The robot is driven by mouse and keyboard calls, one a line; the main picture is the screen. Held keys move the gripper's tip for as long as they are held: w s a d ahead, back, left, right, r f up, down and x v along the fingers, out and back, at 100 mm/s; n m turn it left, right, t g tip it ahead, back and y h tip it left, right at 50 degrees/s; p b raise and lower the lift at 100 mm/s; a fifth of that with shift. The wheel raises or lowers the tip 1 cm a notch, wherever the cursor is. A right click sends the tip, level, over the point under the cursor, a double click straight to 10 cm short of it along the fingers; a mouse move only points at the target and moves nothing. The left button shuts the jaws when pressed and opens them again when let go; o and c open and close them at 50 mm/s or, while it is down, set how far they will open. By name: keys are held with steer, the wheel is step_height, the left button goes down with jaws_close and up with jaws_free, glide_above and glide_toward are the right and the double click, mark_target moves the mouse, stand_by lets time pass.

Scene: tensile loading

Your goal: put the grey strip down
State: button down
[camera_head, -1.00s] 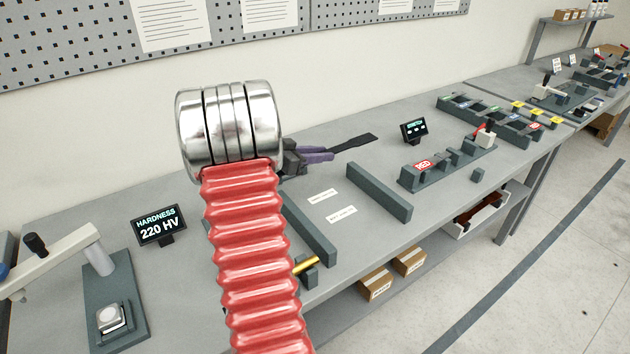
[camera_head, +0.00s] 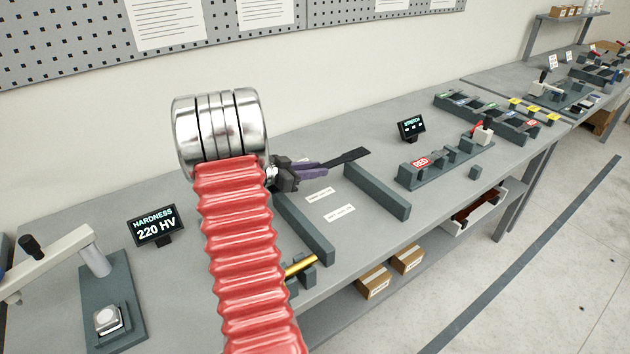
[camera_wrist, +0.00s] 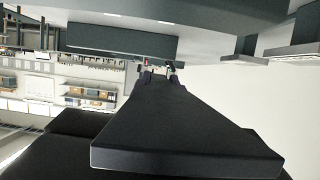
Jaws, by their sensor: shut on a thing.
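The grey strip (camera_head: 348,156) is dark, flat and wider at its far end. My gripper (camera_head: 312,170), with purple fingers, is shut on its near end in the head view. The strip points to the right, over the back end of the right-hand dark rail (camera_head: 378,191). I cannot tell whether it touches the rail or hangs just above it. In the wrist view the strip (camera_wrist: 180,125) fills the middle and hides much behind it. My red bellows arm hides part of the bench in the head view.
A left-hand dark rail (camera_head: 305,228) runs beside two white labels (camera_head: 338,213). A brass pin (camera_head: 300,267) lies at the bench's front. A fixture with a red tag (camera_head: 420,163) and a small screen (camera_head: 411,128) stand to the right. A hardness display (camera_head: 156,225) stands at left.

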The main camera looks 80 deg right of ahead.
steer(key=shift+f, duration=0.1)
steer(key=shift+f, duration=1.8)
steer(key=shift+f, duration=0.1)
steer(key=c, duration=1.5)
jaws_free()
steer(key=shift+f, duration=0.1)
steer(key=v, duration=1.2)
